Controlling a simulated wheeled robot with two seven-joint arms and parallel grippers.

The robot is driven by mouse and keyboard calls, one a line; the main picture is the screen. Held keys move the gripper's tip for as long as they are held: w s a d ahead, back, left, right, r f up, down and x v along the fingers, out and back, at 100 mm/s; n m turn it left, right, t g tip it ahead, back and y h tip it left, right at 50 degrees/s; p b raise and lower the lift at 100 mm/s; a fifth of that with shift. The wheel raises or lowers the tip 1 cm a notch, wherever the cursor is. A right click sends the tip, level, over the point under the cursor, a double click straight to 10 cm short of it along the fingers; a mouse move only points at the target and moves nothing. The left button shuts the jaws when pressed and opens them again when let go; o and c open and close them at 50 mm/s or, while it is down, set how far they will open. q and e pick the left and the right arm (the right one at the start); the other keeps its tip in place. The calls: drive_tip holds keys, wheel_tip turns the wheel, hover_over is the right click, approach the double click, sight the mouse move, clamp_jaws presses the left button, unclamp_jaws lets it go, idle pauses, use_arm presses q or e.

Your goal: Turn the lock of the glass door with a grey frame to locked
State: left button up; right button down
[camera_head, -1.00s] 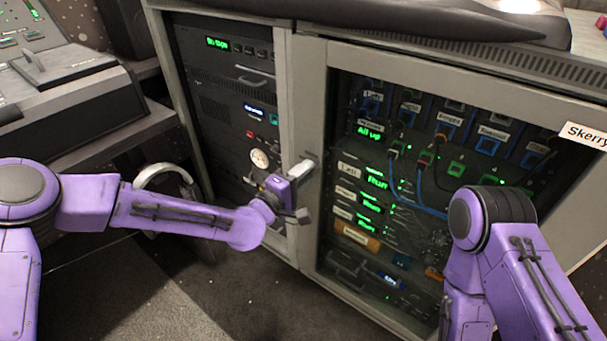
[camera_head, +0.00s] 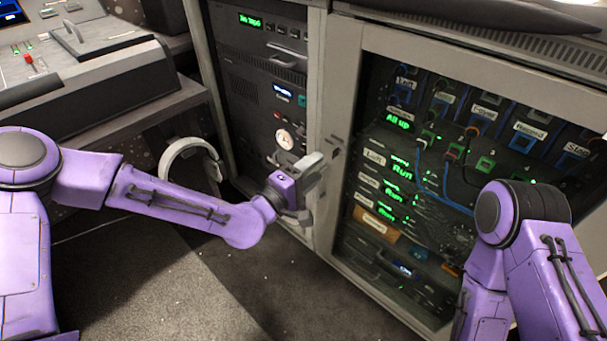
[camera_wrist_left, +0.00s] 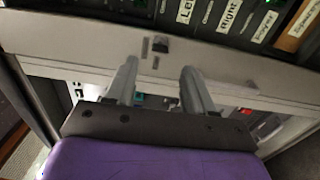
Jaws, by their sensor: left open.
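The glass door with a grey frame (camera_head: 345,100) is on the right of the head view and looks shut. Its lock (camera_head: 335,148) is a small dark fitting with marks beside it on the left upright of the frame. In the left wrist view the lock (camera_wrist_left: 160,45) shows just beyond my fingertips, its turn too small to read surely. My left gripper (camera_head: 314,187) is open and empty, left of and below the lock in the head view. In the left wrist view the gripper (camera_wrist_left: 158,68) has its two fingers apart, not around the lock. My right gripper is out of view.
Behind the glass are cabled modules with green displays (camera_head: 398,120). Another rack section (camera_head: 260,80) with a dial stands to the left. A console (camera_head: 75,55) is at far left, and a light ring (camera_head: 190,150) hangs behind my left arm. The floor is clear.

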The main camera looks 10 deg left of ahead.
use_arm(q)
drive_tip(key=v, duration=0.4)
drive_tip(key=shift+s+a, duration=0.15)
drive_tip(key=shift+s, duration=0.15)
